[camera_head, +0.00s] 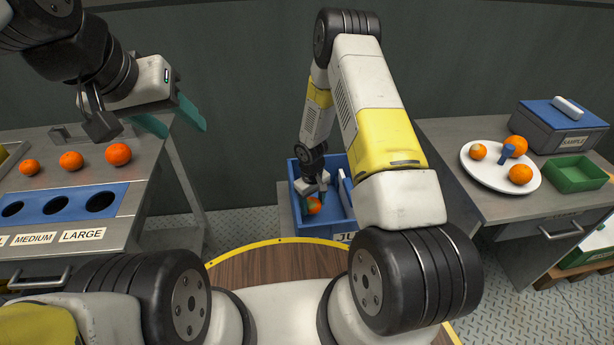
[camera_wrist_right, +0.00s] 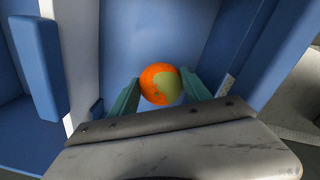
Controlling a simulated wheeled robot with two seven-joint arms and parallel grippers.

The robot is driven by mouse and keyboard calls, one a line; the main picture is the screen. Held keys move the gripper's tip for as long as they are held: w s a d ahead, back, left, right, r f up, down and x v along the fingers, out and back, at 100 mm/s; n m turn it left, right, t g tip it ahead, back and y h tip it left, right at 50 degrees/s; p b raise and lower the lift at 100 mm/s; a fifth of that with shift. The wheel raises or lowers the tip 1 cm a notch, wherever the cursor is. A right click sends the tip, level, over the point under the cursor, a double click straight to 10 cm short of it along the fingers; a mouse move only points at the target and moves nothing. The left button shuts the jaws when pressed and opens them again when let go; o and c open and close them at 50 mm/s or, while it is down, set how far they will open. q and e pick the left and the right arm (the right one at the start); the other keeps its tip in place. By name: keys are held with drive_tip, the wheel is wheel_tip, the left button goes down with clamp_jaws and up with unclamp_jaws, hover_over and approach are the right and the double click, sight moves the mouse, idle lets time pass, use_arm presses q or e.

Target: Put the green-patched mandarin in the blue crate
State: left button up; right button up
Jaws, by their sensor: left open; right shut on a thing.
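The green-patched mandarin (camera_head: 314,206) is orange with a green patch, which faces the camera in the right wrist view (camera_wrist_right: 161,85). My right gripper (camera_head: 314,197) is shut on it, with a teal finger on each side. The blue crate (camera_head: 318,229) stands beyond the round wooden surface, and a white divider splits it. The gripper holds the mandarin inside the left compartment; I cannot tell whether it touches the floor. My left gripper (camera_head: 172,118) is open and empty, raised near the left table, its teal fingers spread.
The left table has several mandarins (camera_head: 71,160) and a blue panel (camera_head: 60,203) with holes. The right table holds a white plate (camera_head: 484,178) with mandarins, a green tray (camera_head: 575,175) and a grey box (camera_head: 560,128) with a blue lid. A yellow-edged wooden surface (camera_head: 270,262) lies in front.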

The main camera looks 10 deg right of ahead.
idle(0.5)
drive_tip(key=o, duration=1.5)
drive_tip(key=shift+f, duration=0.1)
drive_tip(key=shift+s, duration=0.1)
drive_tip(key=shift+a+r, duration=0.1)
drive_tip(key=shift+r, duration=3.85)
drive_tip(key=shift+r, duration=0.1)
